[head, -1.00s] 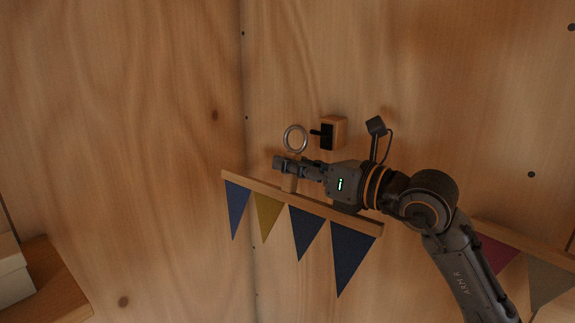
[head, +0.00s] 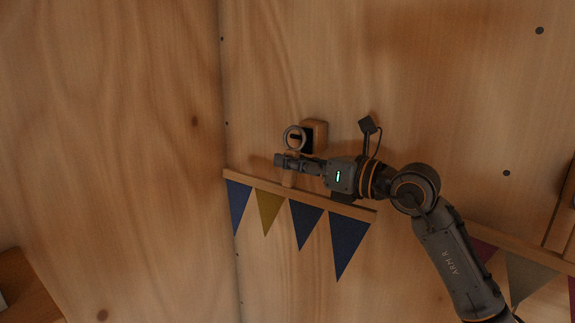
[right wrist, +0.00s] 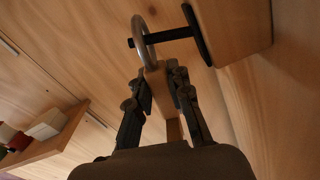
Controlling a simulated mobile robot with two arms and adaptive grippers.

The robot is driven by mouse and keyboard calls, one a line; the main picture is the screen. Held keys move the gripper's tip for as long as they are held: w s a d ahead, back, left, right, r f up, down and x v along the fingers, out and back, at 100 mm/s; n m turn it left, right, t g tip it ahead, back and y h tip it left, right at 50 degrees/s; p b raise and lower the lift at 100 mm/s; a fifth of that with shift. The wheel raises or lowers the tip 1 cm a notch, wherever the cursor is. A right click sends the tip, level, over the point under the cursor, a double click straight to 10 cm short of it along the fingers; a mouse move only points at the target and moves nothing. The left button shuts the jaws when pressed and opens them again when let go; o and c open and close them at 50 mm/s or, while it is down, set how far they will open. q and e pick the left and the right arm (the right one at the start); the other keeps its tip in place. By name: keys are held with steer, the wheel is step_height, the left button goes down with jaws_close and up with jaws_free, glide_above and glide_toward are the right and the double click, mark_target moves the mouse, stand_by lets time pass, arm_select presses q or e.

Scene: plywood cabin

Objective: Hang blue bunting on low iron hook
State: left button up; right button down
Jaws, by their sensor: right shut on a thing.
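The blue bunting (head: 300,196) is a wooden rail with blue and yellow pennants, a short upright stem and a metal ring (head: 285,136) on top. My right gripper (head: 287,162) is shut on the stem just below the ring. The low iron hook is a black peg on a wooden block (head: 318,132) on the wall. In the right wrist view, the black peg (right wrist: 172,36) appears to pass through the ring (right wrist: 139,28), its tip showing beyond it. My right gripper (right wrist: 160,88) grips the stem there too. My left gripper is not in view.
Another bunting with dark red and grey pennants (head: 530,276) hangs at the lower right, partly behind my right arm. A wooden shelf (head: 25,290) is at the lower left; in the right wrist view it holds boxes (right wrist: 47,124). The plywood wall around the hook is clear.

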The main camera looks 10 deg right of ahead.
steer(key=shift+w+d, duration=0.35)
steer(key=shift+d, duration=0.1)
steer(key=shift+w+d+f+b, duration=0.4)
steer(key=shift+w+f+b, duration=0.05)
steer(key=shift+f+b, duration=0.2)
